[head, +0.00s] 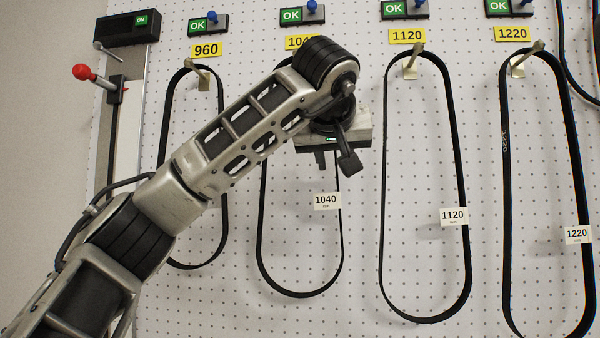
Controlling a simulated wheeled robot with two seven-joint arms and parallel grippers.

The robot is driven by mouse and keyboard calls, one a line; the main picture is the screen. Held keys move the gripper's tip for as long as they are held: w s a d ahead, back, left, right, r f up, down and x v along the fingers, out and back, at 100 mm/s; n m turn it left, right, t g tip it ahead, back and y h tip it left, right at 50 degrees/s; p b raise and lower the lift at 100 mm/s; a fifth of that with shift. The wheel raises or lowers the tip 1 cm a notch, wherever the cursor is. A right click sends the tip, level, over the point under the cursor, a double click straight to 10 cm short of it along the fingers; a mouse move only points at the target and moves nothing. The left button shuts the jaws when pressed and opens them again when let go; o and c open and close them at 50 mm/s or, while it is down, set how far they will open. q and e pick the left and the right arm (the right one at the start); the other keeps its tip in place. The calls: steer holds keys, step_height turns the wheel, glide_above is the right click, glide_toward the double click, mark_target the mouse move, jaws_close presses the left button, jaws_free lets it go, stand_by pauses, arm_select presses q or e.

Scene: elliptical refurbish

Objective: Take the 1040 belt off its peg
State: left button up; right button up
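The 1040 belt (259,220) is a black loop hanging against the white pegboard, with a white 1040 tag (327,201) on its right side. The yellow 1040 label (299,42) above it is partly covered by my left arm. The belt's top and its peg are hidden behind my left wrist. My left gripper (335,160) is in front of the upper part of the loop, pointing downward. My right gripper is not in view.
The 960 belt (223,200) hangs to the left, partly behind my arm. The 1120 belt (383,200) and 1220 belt (506,220) hang on pegs to the right. A red-knobbed lever (82,72) is at the far left. OK signs with blue knobs line the top.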

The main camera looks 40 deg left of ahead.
mark_target(337, 171)
arm_select(q)
steer(key=shift+p+x, duration=0.45)
steer(key=shift+x, duration=2.25)
steer(key=shift+d+f, duration=0.1)
steer(key=shift+f, duration=0.1)
jaws_close()
